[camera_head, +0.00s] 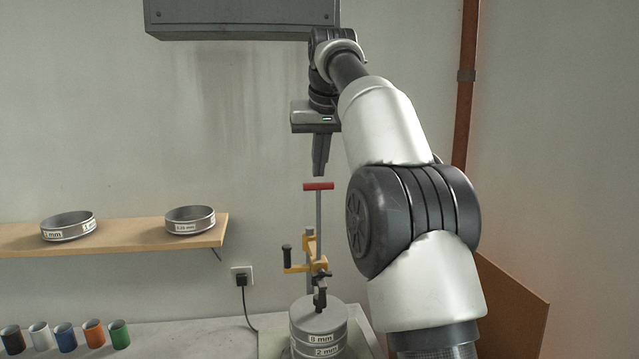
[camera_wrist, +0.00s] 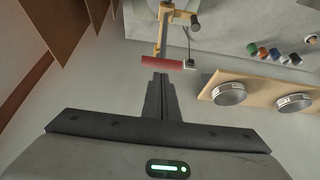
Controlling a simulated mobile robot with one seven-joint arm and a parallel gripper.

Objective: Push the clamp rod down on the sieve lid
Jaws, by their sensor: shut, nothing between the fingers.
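The clamp rod (camera_head: 319,212) stands upright with a red crossbar handle (camera_head: 318,186) on top. It passes by a yellow clamp bracket (camera_head: 308,267) with a dark knob, above the sieve stack. The grey sieve lid (camera_head: 318,317) tops the stack, labelled 8 mm and 2 mm. A dark clamp foot (camera_head: 320,298) is just over the lid; I cannot tell if it touches. My gripper (camera_head: 319,172) is shut and empty, pointing down just above the red handle, with a small apparent gap. In the wrist view the fingertips (camera_wrist: 160,76) are close to the red handle (camera_wrist: 162,62).
A wooden shelf (camera_head: 120,238) at the left holds two sieves (camera_head: 68,226) and (camera_head: 190,220). Several coloured cups (camera_head: 66,337) stand on the bench at the lower left. A grey box (camera_head: 240,18) hangs above. A brown board (camera_head: 510,305) leans at the right.

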